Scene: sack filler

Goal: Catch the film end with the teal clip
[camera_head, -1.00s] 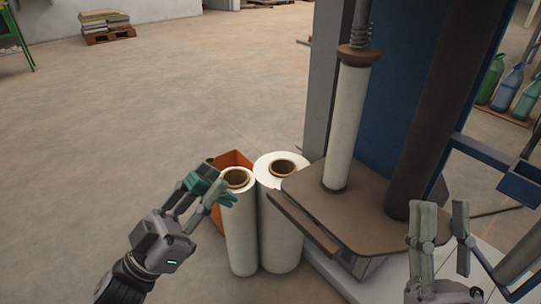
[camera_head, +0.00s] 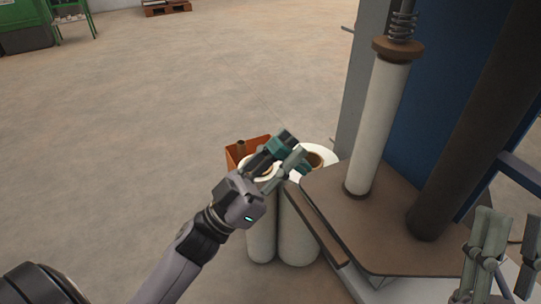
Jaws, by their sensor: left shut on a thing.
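My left gripper (camera_head: 281,158) is shut on the teal clip (camera_head: 286,142) and holds it above the standing rolls, left of the carriage. The gripper's fingers partly hide the clip. A white film roll (camera_head: 378,125) stands upright on the brown carriage plate (camera_head: 325,190), under a brown cap and a spring. I cannot make out a loose film end on it. My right gripper (camera_head: 505,245) is at the lower right edge, partly cut off, its fingers apart and empty, in front of the machine.
Two spare white rolls (camera_head: 297,235) stand on the floor against the carriage, partly behind my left gripper. An orange bin (camera_head: 233,158) is behind them. A dark post (camera_head: 470,130) and blue panel stand right of the film roll. The floor at left is clear.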

